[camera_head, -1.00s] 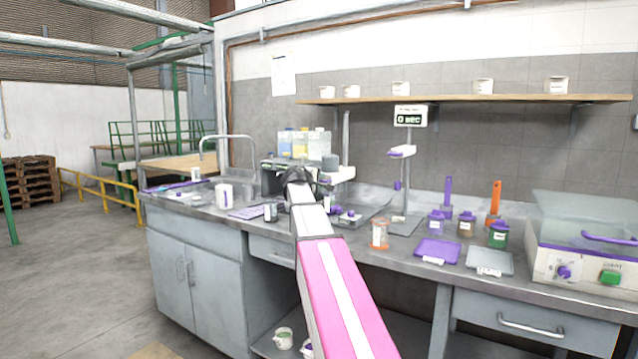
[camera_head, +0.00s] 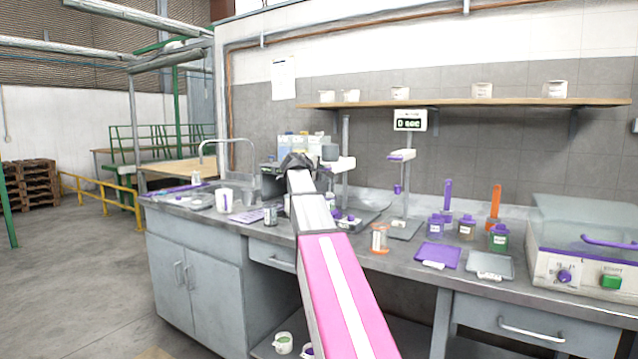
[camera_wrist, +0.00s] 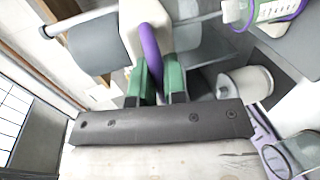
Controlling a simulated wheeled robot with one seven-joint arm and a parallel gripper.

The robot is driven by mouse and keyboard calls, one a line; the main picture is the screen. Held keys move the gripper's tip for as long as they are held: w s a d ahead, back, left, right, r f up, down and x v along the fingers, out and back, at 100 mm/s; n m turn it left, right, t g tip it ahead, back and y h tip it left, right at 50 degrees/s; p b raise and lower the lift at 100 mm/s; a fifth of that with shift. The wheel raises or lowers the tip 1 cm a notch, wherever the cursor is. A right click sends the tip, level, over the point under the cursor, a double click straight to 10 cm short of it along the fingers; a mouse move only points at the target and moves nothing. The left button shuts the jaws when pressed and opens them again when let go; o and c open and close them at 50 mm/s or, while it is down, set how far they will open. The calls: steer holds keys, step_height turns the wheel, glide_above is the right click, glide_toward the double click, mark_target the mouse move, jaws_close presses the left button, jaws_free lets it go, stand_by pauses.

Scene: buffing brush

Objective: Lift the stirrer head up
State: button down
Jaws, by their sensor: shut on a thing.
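The stirrer head (camera_head: 341,164) is a white block with a grey cylinder (camera_head: 330,151) on it. It sits on an upright metal pole (camera_head: 346,132) over a flat base on the counter. In the wrist view the white head (camera_wrist: 130,22) and its grey cylinder (camera_wrist: 95,45) are close. My gripper (camera_wrist: 161,82), with green fingers, is shut on the purple handle (camera_wrist: 151,48) of the head. In the head view my arm hides the fingers and the handle.
The metal counter (camera_head: 385,262) carries a white mug (camera_head: 224,199), an orange-based jar (camera_head: 379,238), a purple tray (camera_head: 438,254) and several lidded jars. A second stand with a display (camera_head: 410,119) is to the right. A shelf (camera_head: 450,101) runs above.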

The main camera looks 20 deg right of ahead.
step_height(320, 180, up, 5)
steer(key=shift+r, duration=0.1)
stand_by(0.3)
steer(key=c, duration=1.2)
jaws_free()
steer(key=shift+r, duration=0.15)
steer(key=v, duration=1)
steer(key=shift+s+a, duration=0.3)
steer(key=shift+a, duration=0.05)
